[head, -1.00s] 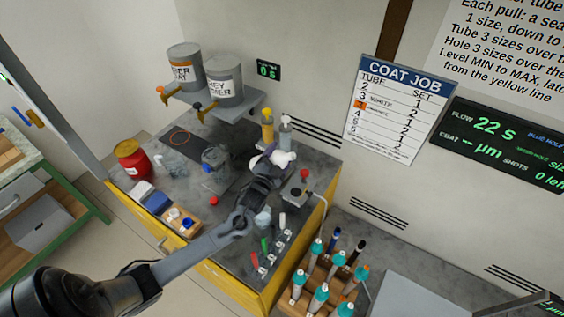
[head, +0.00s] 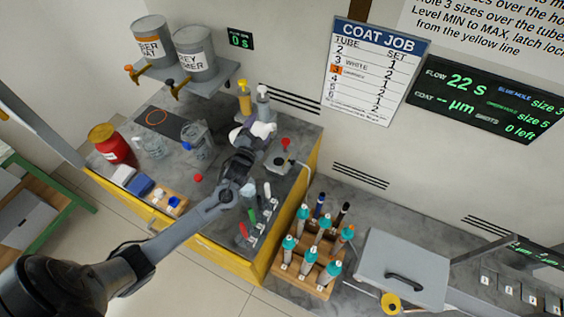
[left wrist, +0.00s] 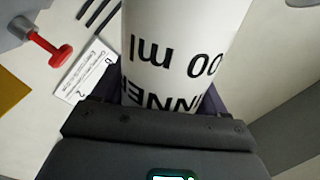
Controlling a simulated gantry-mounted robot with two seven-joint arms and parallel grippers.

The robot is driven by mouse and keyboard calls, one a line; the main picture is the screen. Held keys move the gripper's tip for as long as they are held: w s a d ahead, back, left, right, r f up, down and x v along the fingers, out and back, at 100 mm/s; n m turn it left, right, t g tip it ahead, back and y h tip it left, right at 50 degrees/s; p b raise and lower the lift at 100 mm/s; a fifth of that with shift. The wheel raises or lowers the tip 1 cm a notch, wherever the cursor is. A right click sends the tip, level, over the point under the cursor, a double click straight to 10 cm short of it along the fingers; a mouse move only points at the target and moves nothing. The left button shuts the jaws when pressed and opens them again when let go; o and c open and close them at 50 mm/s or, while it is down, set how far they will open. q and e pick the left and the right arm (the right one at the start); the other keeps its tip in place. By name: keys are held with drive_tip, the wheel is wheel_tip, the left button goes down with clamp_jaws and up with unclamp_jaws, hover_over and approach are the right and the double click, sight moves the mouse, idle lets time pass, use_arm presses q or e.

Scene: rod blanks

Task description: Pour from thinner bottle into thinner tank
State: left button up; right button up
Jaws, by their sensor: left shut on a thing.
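My left gripper (head: 250,142) is shut on the thinner bottle, a white bottle (head: 263,130) above the back right of the grey bench top. In the left wrist view the white bottle (left wrist: 180,50) fills the middle, with "INNER" and "00 ml" upside down on it. Its mouth is out of that view. A small grey unit with a red-topped part (head: 285,143) stands just right of the gripper; the red part also shows in the left wrist view (left wrist: 45,48). I cannot tell which vessel is the thinner tank. My right gripper is not in view.
Two labelled grey cans (head: 194,52) stand on a wall shelf. Clear jugs (head: 196,137), a red can (head: 110,142) and pump bottles (head: 245,97) stand on the bench. A wooden rack (head: 314,262) of teal-topped tubes is at the right. Several small tools lie along the bench's front right.

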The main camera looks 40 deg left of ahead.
use_arm(q)
drive_tip(key=shift+a+r+m+p, duration=0.1)
drive_tip(key=shift+r+m+p, duration=0.05)
drive_tip(key=shift+m+p, duration=0.2)
drive_tip(key=shift+a+m+p, duration=0.15)
drive_tip(key=shift+m+p, duration=0.15)
drive_tip(key=shift+m, duration=0.05)
idle(0.8)
idle(0.6)
drive_tip(key=shift+s+a+m+p, duration=0.1)
drive_tip(key=shift+m+p, duration=0.55)
drive_tip(key=shift+m, duration=0.05)
idle(0.4)
idle(0.4)
drive_tip(key=shift+r+m+p, duration=0.1)
drive_tip(key=shift+m+p, duration=0.2)
idle(0.5)
drive_tip(key=shift+a+m, duration=0.1)
drive_tip(key=shift+m, duration=0.3)
drive_tip(key=shift+p, duration=0.3)
